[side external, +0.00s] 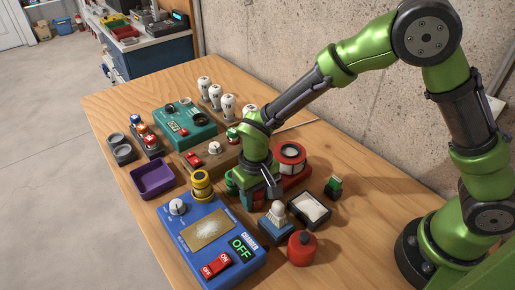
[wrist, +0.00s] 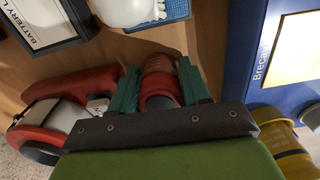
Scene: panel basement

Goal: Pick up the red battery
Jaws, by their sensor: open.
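In the wrist view, a red cylinder, which looks like the red battery (wrist: 158,66), stands between the two teal fingers of my gripper (wrist: 160,85). The gripper is open, with one finger on each side of the cylinder. I cannot tell whether either finger touches it. The dark gripper bar hides its near part. In the side external view, my gripper (side external: 257,193) points down low over the table beside the blue charger panel (side external: 209,238). The red battery is not clearly visible there, apparently hidden by the gripper.
A yellow cylinder (side external: 201,184) stands at the charger's back edge. A red holder with a white roll (side external: 291,157) is close behind my gripper. A white brush on a blue base (side external: 276,225), a black-rimmed tray (side external: 309,209) and a red bottle (side external: 301,249) stand in front and to the right.

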